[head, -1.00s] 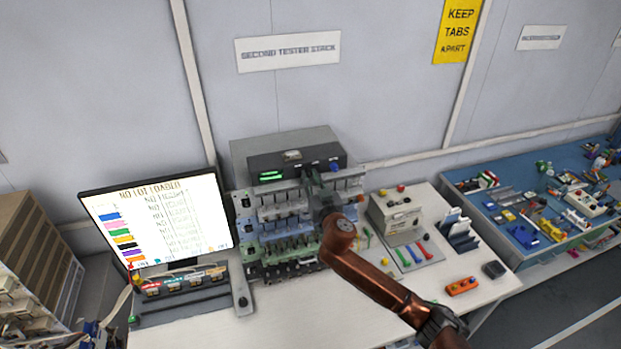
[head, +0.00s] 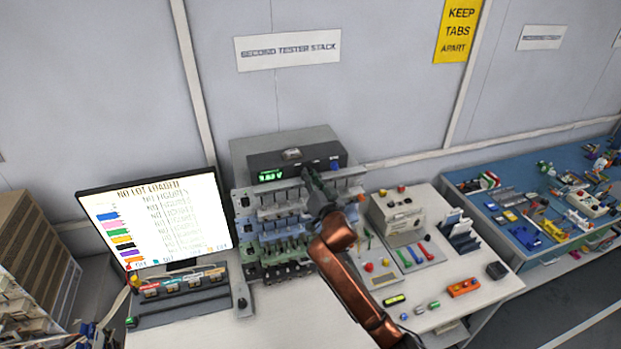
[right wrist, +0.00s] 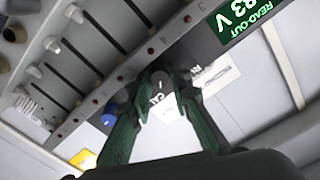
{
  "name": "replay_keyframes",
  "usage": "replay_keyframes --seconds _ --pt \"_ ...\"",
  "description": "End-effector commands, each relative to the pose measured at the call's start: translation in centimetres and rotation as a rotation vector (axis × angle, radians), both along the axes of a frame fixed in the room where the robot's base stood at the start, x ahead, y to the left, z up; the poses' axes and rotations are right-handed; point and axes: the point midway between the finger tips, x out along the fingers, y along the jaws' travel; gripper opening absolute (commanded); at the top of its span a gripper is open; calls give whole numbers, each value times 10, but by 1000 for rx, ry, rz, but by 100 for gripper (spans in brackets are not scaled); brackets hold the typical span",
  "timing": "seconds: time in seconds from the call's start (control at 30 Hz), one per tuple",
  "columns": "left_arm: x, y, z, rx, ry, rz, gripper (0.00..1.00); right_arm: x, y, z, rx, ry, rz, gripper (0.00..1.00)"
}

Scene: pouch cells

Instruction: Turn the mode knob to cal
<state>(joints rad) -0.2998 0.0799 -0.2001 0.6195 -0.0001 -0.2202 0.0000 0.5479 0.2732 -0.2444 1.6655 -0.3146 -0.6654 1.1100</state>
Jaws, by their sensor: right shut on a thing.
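The tester (head: 262,161) is a dark box at the top of the stack, with a green lit read-out (head: 271,175). My right gripper (head: 308,174) is at its front face. In the right wrist view, the green fingers of the right gripper (right wrist: 155,88) are shut on a small dark knob (right wrist: 158,78), the mode knob. A white label reading CAL (right wrist: 154,99) shows beside it, between the fingers. The fingers hide part of the knob, so I cannot tell its exact pointer setting. My left gripper is not in view.
A blue knob (head: 335,164) sits right of the gripper on the same face; it also shows in the wrist view (right wrist: 108,120). Shelves of cell holders (head: 285,228) lie below. A monitor (head: 160,222) stands left, and a cream box (head: 397,212) stands right.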

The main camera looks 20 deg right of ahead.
Motion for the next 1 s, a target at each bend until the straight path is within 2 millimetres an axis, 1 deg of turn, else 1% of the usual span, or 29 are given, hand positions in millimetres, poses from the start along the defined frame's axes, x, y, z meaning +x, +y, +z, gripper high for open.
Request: replay_keyframes --seconds 0.1,0.27,0.7,0.73,0.9,1.0 --pt "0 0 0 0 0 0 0 0 0 -1 51 4 0 0" --pt "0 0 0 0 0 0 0 0 0 0 88 4 0 0" --pt "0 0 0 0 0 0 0 0 0 0 100 3 0 0" --pt "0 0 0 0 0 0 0 0 0 0 100 3 0 19" --pt "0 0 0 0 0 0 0 0 0 0 100 3 0 31" --pt "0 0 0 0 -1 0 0 0 0 0 100 5 0 36"
